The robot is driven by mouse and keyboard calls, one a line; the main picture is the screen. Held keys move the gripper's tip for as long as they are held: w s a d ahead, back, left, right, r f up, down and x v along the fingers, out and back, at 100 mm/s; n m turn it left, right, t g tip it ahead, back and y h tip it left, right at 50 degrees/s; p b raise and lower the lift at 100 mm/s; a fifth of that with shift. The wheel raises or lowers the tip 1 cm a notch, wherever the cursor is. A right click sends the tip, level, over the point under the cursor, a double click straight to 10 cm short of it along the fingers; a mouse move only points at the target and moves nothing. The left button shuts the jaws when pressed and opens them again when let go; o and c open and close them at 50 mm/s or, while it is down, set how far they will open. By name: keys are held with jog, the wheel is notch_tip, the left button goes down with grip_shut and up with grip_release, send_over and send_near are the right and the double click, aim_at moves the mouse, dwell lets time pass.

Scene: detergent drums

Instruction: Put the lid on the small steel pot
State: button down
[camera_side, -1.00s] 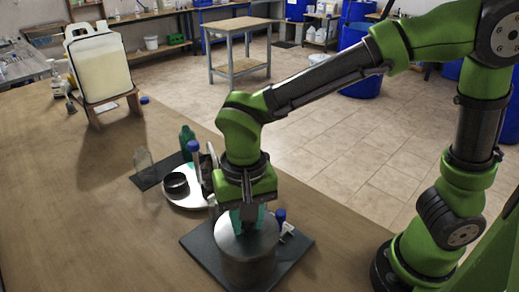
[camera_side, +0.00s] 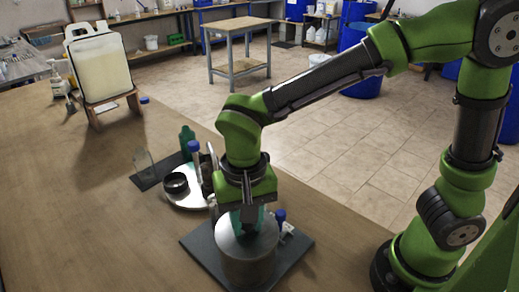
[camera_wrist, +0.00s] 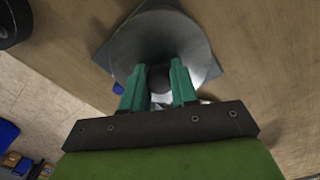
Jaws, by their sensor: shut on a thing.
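The small steel pot (camera_side: 247,262) stands on a dark square mat (camera_side: 292,250) near the front of the table. The lid (camera_side: 240,238) is a round grey metal disc at the top of the pot; it also shows in the wrist view (camera_wrist: 190,40). My gripper (camera_side: 251,217) points down over the middle of the lid. Its green fingers, also in the wrist view (camera_wrist: 159,82), are shut on the lid's dark round knob (camera_wrist: 159,77). I cannot tell whether the lid's rim touches the pot all around.
A round light plate (camera_side: 189,200) with a black ring-shaped thing (camera_side: 175,183) lies behind the pot. Blue-capped bottles (camera_side: 194,147) and a green bottle (camera_side: 186,139) stand near it. A large jug (camera_side: 100,65) stands on a wooden stand at the far left. The table's left side is clear.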

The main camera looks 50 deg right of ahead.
jog(key=shift+c, duration=1.5)
grip_release()
jog(key=shift+r, duration=3)
